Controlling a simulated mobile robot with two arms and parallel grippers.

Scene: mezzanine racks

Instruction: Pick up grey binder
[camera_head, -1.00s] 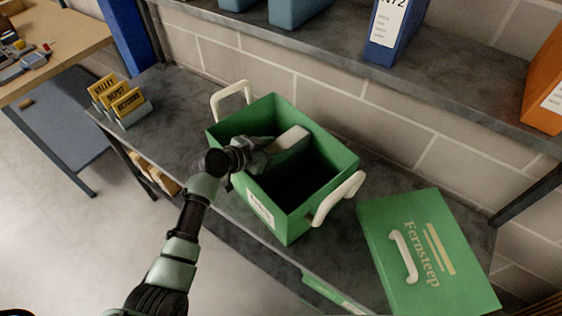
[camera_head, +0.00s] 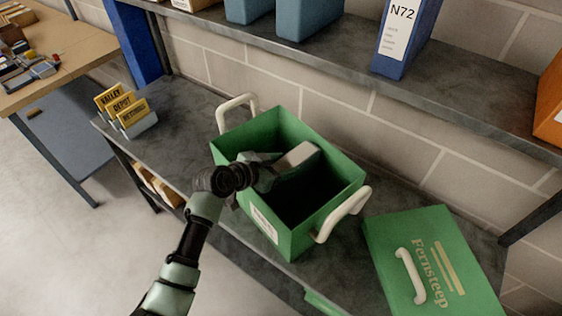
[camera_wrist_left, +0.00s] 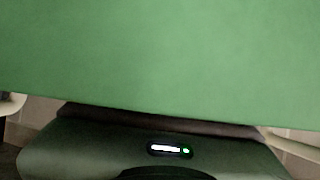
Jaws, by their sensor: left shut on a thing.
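A pale grey, block-like thing, which looks like the grey binder (camera_head: 298,155), shows inside an open green box (camera_head: 330,204) on the grey shelf. Only its upper end is visible; the rest is hidden by my gripper and the box. My left gripper (camera_head: 274,172) reaches over the box's left wall and is shut on the binder inside. Its fingertips are hard to make out. In the left wrist view a green surface, likely the box wall (camera_wrist_left: 160,60), fills most of the picture, and the binder is not visible there. My right gripper is not in view.
White handles (camera_head: 342,214) stick out on two sides of the box. A green lid marked Fernsteep (camera_head: 445,235) lies to its right. Yellow-labelled cards (camera_head: 125,108) stand at the left. An upper shelf (camera_head: 340,58) with a blue binder (camera_head: 405,35) runs behind.

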